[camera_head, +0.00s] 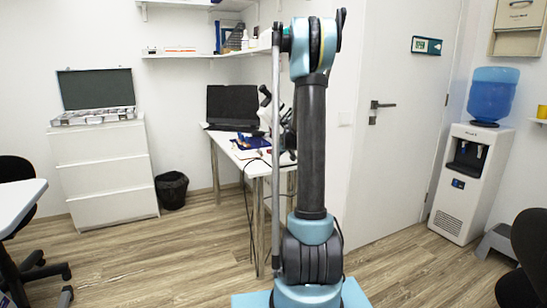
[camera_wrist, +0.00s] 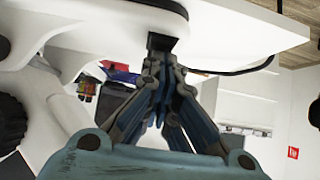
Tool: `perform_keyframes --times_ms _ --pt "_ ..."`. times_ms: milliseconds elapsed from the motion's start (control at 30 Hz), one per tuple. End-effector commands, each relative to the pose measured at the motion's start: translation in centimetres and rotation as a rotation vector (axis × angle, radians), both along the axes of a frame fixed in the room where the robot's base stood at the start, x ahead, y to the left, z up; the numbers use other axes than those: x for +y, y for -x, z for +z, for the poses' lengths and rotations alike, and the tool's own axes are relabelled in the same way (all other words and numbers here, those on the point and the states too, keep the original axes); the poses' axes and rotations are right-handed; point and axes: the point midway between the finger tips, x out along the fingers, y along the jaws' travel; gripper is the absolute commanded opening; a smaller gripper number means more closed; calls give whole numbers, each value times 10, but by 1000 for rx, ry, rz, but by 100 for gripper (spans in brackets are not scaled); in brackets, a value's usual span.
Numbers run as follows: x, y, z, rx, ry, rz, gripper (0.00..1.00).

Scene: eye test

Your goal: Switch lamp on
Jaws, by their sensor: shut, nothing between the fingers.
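No lamp is plainly recognisable. A white device with black parts (camera_head: 268,114), resembling a microscope, stands on the desk in the head view, partly hidden by my arm. In the wrist view, a white device body with a black knob (camera_wrist: 12,122) fills the left side, and a rounded white base (camera_wrist: 95,8) is at the top. My gripper (camera_wrist: 164,58) is shut and empty, its fingertips close to a dark patch at this base's edge. I cannot tell whether they touch it or whether the patch is a switch. My fingertips are not clear in the head view.
The white desk (camera_head: 223,139) stands behind my arm with a dark monitor (camera_head: 232,106) on it. A black cable (camera_wrist: 245,70) runs under the white surface edge in the wrist view. A waste bin (camera_head: 172,190) stands left of the desk. Floor between is clear.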

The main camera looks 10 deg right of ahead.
Motion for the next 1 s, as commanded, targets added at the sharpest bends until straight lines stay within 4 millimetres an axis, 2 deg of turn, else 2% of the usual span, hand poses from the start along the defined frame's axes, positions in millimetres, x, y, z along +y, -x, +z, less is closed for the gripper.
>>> perform_keyframes --times_ms 333,567,1000 --pt "2 0 6 0 1 2 0" --pt "4 4 39 1 0 6 0" --pt "-8 51 74 1 0 6 0"
